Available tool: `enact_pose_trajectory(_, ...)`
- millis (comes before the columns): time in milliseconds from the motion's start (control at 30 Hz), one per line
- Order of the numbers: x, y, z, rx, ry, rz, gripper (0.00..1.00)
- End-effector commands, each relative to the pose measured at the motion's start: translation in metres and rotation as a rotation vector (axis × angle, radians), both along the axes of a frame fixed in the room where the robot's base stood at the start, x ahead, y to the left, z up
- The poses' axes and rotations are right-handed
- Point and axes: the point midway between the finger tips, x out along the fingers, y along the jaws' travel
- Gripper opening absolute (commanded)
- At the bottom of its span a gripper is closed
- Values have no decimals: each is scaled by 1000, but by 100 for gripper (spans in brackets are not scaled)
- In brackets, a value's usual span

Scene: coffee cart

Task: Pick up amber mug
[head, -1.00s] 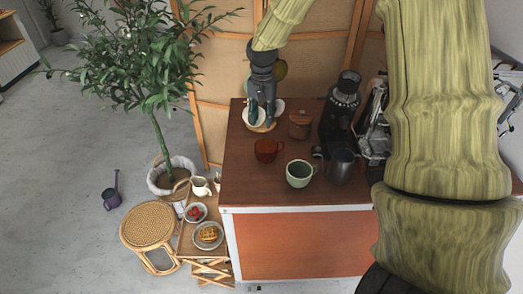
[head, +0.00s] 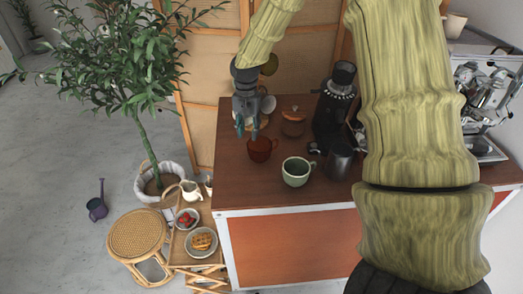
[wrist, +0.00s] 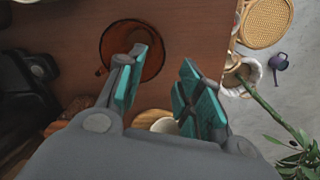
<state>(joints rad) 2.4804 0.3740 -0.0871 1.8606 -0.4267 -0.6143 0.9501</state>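The amber mug (head: 261,149) stands upright on the wooden counter, left of the green mug (head: 296,171). It is reddish-brown and see-through. In the wrist view the amber mug (wrist: 146,52) lies beyond my fingers, its handle on the left. My gripper (head: 246,129) hangs just behind and left of the amber mug in the head view. In the wrist view my gripper (wrist: 165,88) is open, with a gap between its teal finger pads. One finger overlaps part of the mug in the picture; I cannot tell whether they touch.
A dark metal pitcher (head: 339,160), a black grinder (head: 334,107) and a lidded brown jar (head: 293,123) stand to the right and behind. White cups on a wooden board are partly hidden behind my gripper. The counter's (head: 236,184) front left is clear.

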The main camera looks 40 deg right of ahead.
Motion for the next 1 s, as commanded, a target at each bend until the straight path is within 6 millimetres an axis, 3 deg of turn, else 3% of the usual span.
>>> enact_pose_trajectory(467, -1, -2, -26, 0, 1, -1, 36)
enact_pose_trajectory(1000, 1, -4, -69, 0, 0, 0, 36)
